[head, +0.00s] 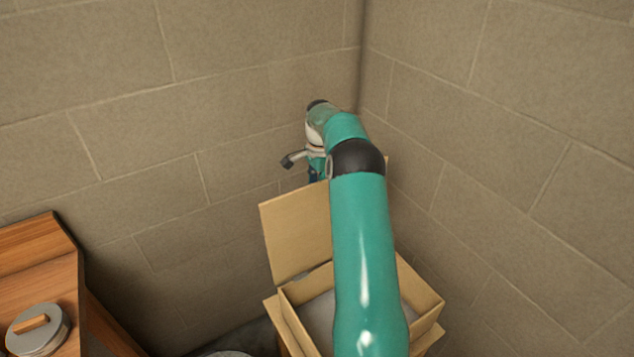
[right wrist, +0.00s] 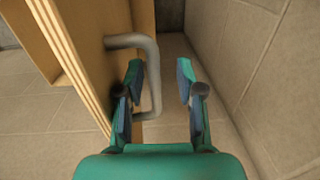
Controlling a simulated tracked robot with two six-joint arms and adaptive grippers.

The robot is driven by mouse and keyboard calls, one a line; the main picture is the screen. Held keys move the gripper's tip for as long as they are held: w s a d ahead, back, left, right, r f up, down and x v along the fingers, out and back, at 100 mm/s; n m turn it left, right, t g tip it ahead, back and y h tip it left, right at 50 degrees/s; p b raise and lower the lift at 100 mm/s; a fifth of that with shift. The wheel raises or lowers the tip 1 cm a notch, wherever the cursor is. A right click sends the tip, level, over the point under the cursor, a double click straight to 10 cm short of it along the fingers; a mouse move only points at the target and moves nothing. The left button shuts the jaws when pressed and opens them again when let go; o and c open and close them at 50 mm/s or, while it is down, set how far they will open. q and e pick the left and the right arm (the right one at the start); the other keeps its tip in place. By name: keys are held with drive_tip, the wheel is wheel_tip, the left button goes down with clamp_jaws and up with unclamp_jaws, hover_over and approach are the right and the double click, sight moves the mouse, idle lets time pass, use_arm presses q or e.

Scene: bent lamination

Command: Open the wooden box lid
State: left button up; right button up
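The wooden box (head: 293,322) stands at the bottom centre in the head view, partly hidden by my right arm. Its lid (head: 296,236) stands raised, roughly upright, at the back of the box, so the open top shows. In the right wrist view the lid (right wrist: 75,45) is at the left, with a grey bent handle (right wrist: 152,65) on its face. My right gripper (right wrist: 160,82) is open. Its left finger overlaps the handle loop, the right finger is clear of it, and contact cannot be told. My left gripper is not in view.
Block walls meet in a corner close behind and right of the box. A grey rounded thing shows at the bottom edge, left of the box.

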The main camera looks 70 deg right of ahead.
drive_tip(key=shift+w+a, duration=0.15)
wheel_tip(320, 180, up, 12)
drive_tip(key=shift+s+a, duration=0.25)
drive_tip(key=shift+s, duration=0.05)
idle(0.4)
